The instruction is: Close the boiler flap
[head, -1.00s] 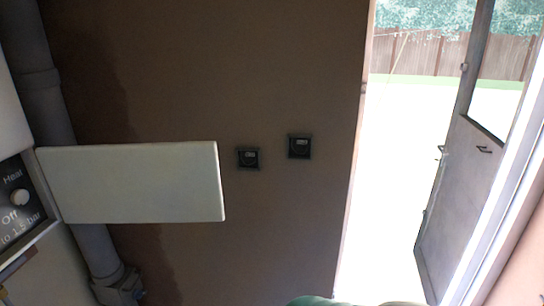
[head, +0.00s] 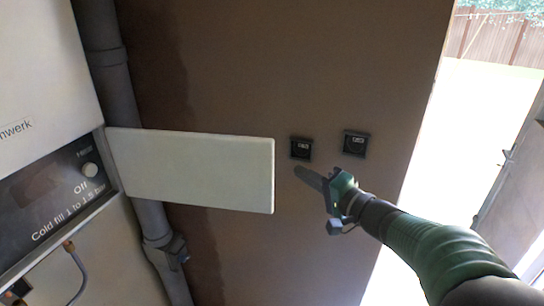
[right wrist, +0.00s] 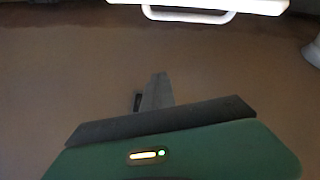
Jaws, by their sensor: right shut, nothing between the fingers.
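The boiler flap (head: 195,168) is a white rectangular panel, swung open and sticking out to the right from the boiler's control panel (head: 62,190). My right gripper (head: 299,170) is shut and empty, just right of the flap's free edge in the head view, with a gap between them in the picture. In the right wrist view the shut fingers (right wrist: 158,88) point up the picture toward the brown wall. A white bar-like edge with a loop (right wrist: 190,12) shows at the top there; I cannot tell if it is the flap. My left gripper is not in view.
The white boiler (head: 45,75) stands at the left, with a grey pipe (head: 105,60) behind it. Two dark sockets (head: 301,148) and (head: 354,143) sit on the brown wall. An open doorway (head: 460,130) is at the right.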

